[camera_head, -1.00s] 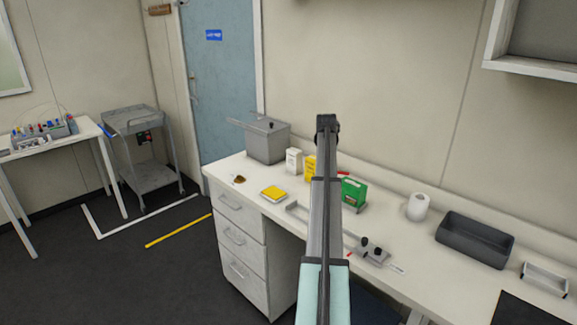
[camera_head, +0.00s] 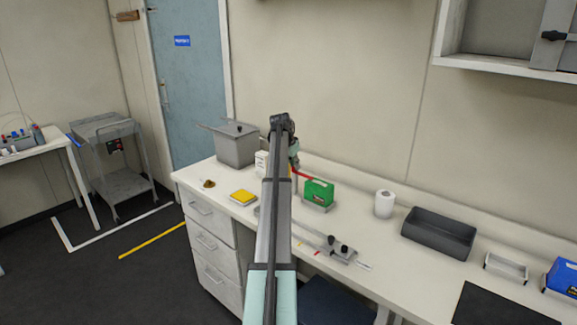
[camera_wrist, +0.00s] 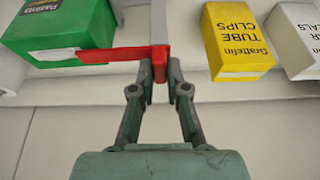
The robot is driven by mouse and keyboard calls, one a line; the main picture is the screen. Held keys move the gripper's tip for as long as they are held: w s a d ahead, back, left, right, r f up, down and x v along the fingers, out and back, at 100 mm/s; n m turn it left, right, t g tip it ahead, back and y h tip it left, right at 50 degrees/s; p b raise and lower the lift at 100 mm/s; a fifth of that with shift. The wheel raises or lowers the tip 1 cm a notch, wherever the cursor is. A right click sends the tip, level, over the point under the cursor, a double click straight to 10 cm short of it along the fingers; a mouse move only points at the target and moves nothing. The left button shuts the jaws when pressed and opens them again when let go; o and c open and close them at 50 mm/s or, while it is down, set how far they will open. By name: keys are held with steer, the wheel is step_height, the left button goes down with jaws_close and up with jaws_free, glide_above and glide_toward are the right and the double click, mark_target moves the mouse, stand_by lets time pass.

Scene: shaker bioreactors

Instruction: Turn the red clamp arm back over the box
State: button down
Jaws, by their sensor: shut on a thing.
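The green box (camera_head: 318,193) stands on a small grey base on the bench, and shows at the upper left of the wrist view (camera_wrist: 60,25), where its lettering is upside down. The red clamp arm (camera_head: 302,174) reaches from its pivot end toward the box's upper edge. In the wrist view the red arm (camera_wrist: 105,55) overlaps that edge; I cannot tell whether it touches. My gripper (camera_wrist: 159,80) is shut on the red block at the arm's pivot end, one finger on each side. In the head view my arm partly hides my gripper (camera_head: 294,160).
A yellow tube-clips box (camera_wrist: 237,40) and a white box (camera_wrist: 297,38) stand beside the clamp. A paper roll (camera_head: 385,204) and a dark tray (camera_head: 438,233) are to the right. A grey slide fixture (camera_head: 338,250) lies toward the bench's front.

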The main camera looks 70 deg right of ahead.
steer(key=c, duration=1.2)
jaws_free()
steer(key=shift+o, duration=0.2)
steer(key=shift+r, duration=0.1)
steer(key=v, duration=1.1)
steer(key=shift+a+r, duration=0.2)
steer(key=shift+r, duration=0.15)
